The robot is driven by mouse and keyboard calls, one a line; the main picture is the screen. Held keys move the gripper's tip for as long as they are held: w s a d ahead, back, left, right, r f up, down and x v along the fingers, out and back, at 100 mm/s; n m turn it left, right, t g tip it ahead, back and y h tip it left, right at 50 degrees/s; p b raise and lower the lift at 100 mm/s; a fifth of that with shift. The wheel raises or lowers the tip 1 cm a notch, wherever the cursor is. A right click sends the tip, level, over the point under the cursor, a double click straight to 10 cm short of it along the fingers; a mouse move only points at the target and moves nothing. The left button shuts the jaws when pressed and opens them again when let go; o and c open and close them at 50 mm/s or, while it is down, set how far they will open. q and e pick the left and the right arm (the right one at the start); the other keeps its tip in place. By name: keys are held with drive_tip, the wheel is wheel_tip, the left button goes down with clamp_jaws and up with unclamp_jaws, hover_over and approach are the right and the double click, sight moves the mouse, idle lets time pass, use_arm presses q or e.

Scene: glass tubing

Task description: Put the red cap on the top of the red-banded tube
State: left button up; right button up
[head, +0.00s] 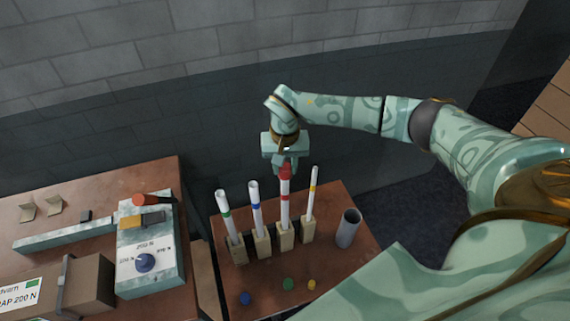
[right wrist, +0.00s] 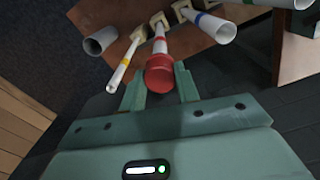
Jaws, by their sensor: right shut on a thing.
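The red cap (head: 285,171) is at the top end of the red-banded tube (head: 285,205), in line with it; I cannot tell how far down it sits. The tube stands in a tan block, third from the left in the row. My right gripper (head: 284,163) is above the tube, with its fingers on the red cap. In the right wrist view the cap (right wrist: 158,75) is between the two fingers (right wrist: 159,86), with the tube (right wrist: 160,42) running away behind it. My left gripper is not in view.
Green-banded (head: 228,215), blue-banded (head: 256,210) and yellow-banded (head: 313,195) tubes stand close beside it. A grey open cylinder (head: 349,230) is at the right. Blue (head: 245,298), green (head: 288,284) and yellow (head: 312,285) caps lie in front. A bench with a lever device (head: 150,255) is left.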

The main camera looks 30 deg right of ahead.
drive_tip(key=shift+f+b, duration=0.6)
drive_tip(key=shift+f, duration=0.65)
idle(0.8)
drive_tip(key=o, duration=1.6)
drive_tip(key=shift+c, duration=0.2)
drive_tip(key=shift+r+p, duration=3.6)
drive_tip(key=shift+r, duration=0.45)
